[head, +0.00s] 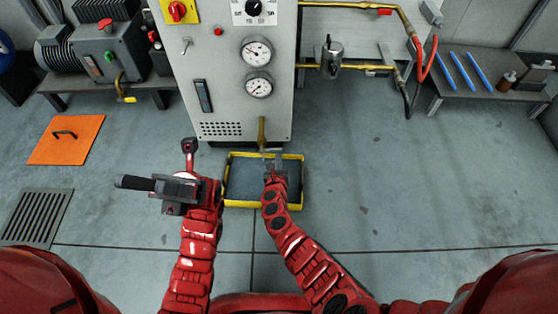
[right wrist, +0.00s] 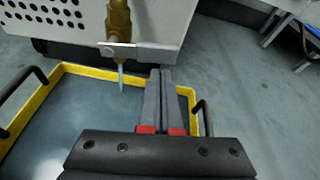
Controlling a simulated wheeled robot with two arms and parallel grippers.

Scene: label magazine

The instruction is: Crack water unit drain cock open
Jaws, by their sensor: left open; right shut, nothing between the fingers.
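The brass drain cock (head: 262,132) comes out low on the front of the grey water unit (head: 228,92). In the right wrist view the drain cock (right wrist: 119,22) has a flat grey lever (right wrist: 118,51) lying crosswise. A thin bluish streak, like water, runs down from it toward the tray. My right gripper (head: 271,163) is shut and empty over the tray, just in front of the cock. Its fingers in the right wrist view (right wrist: 160,75) are to the right of and below the lever, with no clear contact. My left gripper (head: 135,183) is open, left of the tray, away from the cock.
A yellow-rimmed drip tray (head: 243,205) with dark handles stands on the floor below the cock. An orange plate (head: 67,140) and a floor grate (head: 36,217) are at the left. A bench (head: 485,86) with blue rods is at the right. The floor on the right is clear.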

